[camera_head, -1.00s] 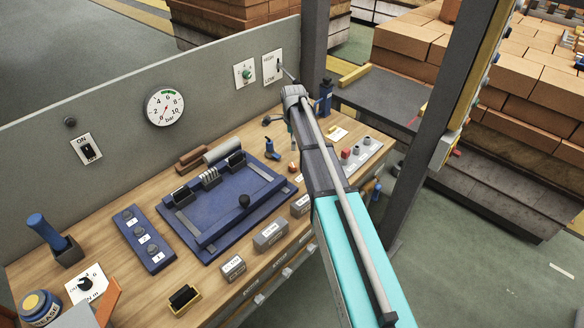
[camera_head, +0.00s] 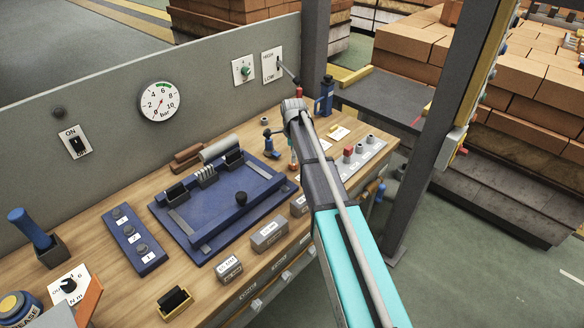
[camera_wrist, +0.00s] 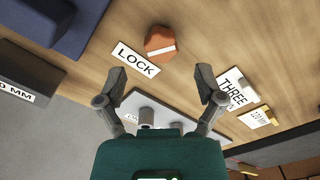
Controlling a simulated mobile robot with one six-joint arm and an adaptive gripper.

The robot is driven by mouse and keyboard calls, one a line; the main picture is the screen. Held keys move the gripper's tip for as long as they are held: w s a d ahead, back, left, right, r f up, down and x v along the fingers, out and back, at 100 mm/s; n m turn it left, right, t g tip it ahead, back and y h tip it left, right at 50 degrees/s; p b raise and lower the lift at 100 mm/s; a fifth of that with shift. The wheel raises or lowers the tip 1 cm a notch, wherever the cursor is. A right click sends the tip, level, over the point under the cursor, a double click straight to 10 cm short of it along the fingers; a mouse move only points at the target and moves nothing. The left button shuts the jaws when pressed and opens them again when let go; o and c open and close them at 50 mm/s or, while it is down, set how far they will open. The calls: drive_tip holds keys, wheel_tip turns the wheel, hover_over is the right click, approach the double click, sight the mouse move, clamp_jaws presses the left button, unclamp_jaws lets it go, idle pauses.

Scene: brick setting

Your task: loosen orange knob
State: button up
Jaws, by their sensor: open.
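The orange knob (camera_wrist: 160,41) is a faceted orange piece with a white line across its top, in the upper middle of the wrist view. The white LOCK label (camera_wrist: 136,60) lies just beside it on the wooden bench top. My gripper (camera_wrist: 160,80) is open, with its two grey fingers spread wide. The knob lies ahead of the fingertips, roughly centred between them, and nothing is between the fingers. In the head view, my arm hides most of the gripper and knob area.
A blue plate fixture (camera_head: 218,208) stands left of the arm on the wooden bench. A grey block with buttons (camera_head: 357,151) lies right of it. A grey panel with a pressure gauge (camera_head: 160,102) stands behind. A dark post (camera_head: 398,200) rises at the right.

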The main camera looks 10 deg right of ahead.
sight(293, 165)
drive_tip(key=shift+f+b, duration=1.7)
drive_tip(key=shift+f, duration=0.35)
drive_tip(key=c, duration=1)
drive_tip(key=shift+a, duration=0.35)
drive_tip(key=shift+c, duration=0.7)
drive_tip(key=shift+d, duration=0.2)
drive_tip(key=shift+s+d, duration=0.1)
